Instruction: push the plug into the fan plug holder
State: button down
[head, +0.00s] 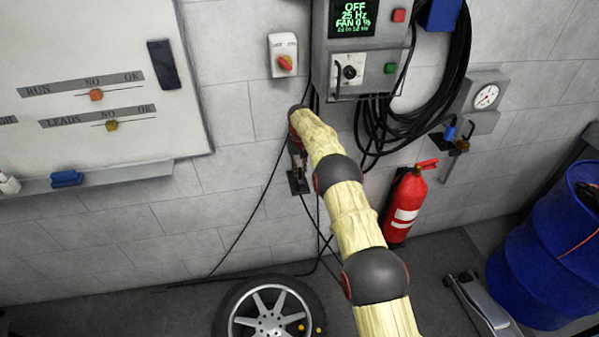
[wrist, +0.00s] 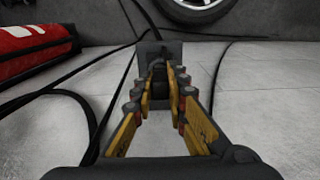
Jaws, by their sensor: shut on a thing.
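My gripper (head: 298,163) points down in front of the grey block wall, below the control box, and is partly hidden by my wrist in the head view. In the wrist view its yellow fingers (wrist: 159,88) are closed on a dark plug (wrist: 159,76), of which only a small part shows between them. The dark fan plug holder (head: 298,184) is on the wall just below the fingertips. In the wrist view the holder (wrist: 148,48) lies just beyond the fingertips. I cannot tell how far the plug sits in it.
The control box (head: 350,90) and a black cable coil (head: 400,118) hang above. A red fire extinguisher (head: 406,207) stands right. A wheel (head: 269,312) lies on the floor below. Black cables (wrist: 75,92) run along the wall around the holder.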

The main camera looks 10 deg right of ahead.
jog(key=shift+f, duration=0.25)
jog(key=shift+f, duration=0.35)
jog(key=shift+f+b, duration=0.1)
jog(key=shift+b, duration=0.25)
jog(key=c, duration=1.7)
grip_release()
notch_tip(320, 180, up, 12)
